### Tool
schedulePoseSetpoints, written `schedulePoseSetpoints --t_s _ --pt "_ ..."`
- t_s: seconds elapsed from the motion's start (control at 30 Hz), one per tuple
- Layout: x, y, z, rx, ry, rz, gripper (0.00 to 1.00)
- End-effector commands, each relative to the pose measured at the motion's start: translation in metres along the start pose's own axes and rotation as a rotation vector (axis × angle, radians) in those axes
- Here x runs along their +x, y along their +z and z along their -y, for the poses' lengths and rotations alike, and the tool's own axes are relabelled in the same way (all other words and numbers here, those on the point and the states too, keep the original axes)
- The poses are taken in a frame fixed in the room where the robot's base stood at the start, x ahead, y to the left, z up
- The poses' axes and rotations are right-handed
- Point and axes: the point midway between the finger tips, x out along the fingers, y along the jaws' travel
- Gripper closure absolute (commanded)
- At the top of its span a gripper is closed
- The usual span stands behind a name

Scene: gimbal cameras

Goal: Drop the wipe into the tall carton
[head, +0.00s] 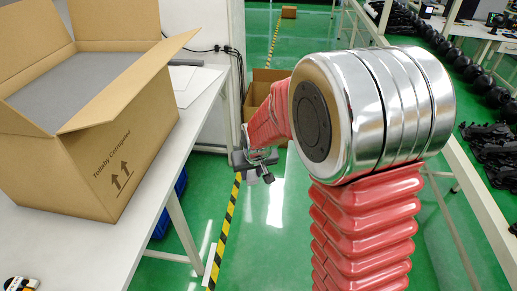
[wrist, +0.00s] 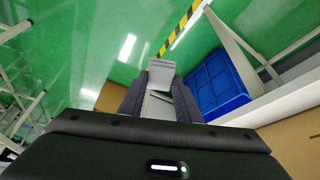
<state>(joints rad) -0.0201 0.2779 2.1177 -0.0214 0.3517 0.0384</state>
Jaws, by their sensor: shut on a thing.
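My gripper (head: 262,172) hangs beyond my red arm, beside the white table in the head view. In the wrist view its dark fingers (wrist: 160,104) are shut on a pale grey piece, the wipe (wrist: 161,70), which sticks out past the tips. A larger open carton (head: 118,165) with dark grey inside stands on the table at left. In the wrist view, brown cardboard (wrist: 292,140) shows at both sides behind the gripper.
The white table (head: 165,190) runs along the left, with a blue crate (wrist: 215,85) under it. Yellow-black tape (head: 228,215) marks the green floor. A pale rail (head: 470,185) and dark round objects line the right. The floor below my gripper is clear.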

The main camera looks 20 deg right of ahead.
Motion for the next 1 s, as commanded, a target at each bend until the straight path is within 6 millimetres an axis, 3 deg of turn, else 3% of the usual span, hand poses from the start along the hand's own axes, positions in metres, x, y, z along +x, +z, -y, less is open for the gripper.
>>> schedulePoseSetpoints --t_s 0.2,0.4,1.0 --pt "0.056 0.043 -0.005 0.000 0.000 0.011 0.94" --pt "0.088 0.072 -0.008 0.000 0.000 0.005 0.94" --pt "0.092 0.076 -0.009 0.001 0.001 0.001 0.94"
